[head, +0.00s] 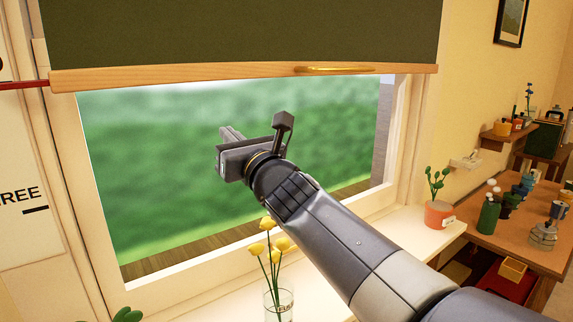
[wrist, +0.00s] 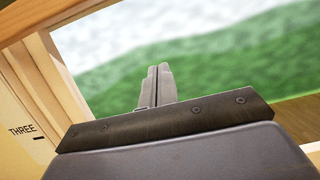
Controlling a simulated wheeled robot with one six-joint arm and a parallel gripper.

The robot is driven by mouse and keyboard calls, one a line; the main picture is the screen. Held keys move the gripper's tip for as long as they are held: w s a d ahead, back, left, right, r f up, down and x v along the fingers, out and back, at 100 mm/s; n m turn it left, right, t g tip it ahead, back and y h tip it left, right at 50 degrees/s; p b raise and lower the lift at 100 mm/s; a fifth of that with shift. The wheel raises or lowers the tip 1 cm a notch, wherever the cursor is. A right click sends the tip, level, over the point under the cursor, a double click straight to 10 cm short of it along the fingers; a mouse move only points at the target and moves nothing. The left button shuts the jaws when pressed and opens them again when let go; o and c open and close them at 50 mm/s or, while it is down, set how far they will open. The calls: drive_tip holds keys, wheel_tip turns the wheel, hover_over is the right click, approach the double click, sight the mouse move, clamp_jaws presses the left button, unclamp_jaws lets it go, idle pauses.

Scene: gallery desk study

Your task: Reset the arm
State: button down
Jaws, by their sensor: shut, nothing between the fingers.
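My gripper (head: 230,138) is raised in front of the window, at the end of my arm, which reaches in from the lower right in the head view. Its fingers are together and empty; they also show closed in the wrist view (wrist: 158,84), pointing at the window pane. Nothing is held. The gripper appears apart from the window frame and below the blind's wooden bar, though the exact distance to the pane cannot be told.
A dark green blind (head: 240,30) with a wooden bar and brass handle (head: 335,69) covers the window top. Yellow flowers in a glass vase (head: 278,302) stand on the sill below my arm. A potted plant (head: 439,213) stands right, beside a cluttered desk (head: 505,240).

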drive_tip(key=s+d+f+b, duration=0.3)
drive_tip(key=s+d+f, duration=0.1)
drive_tip(key=s+f, duration=0.1)
drive_tip(key=shift+b+v, duration=0.3)
drive_tip(key=shift+v, duration=0.5)
drive_tip(key=shift+a, duration=0.15)
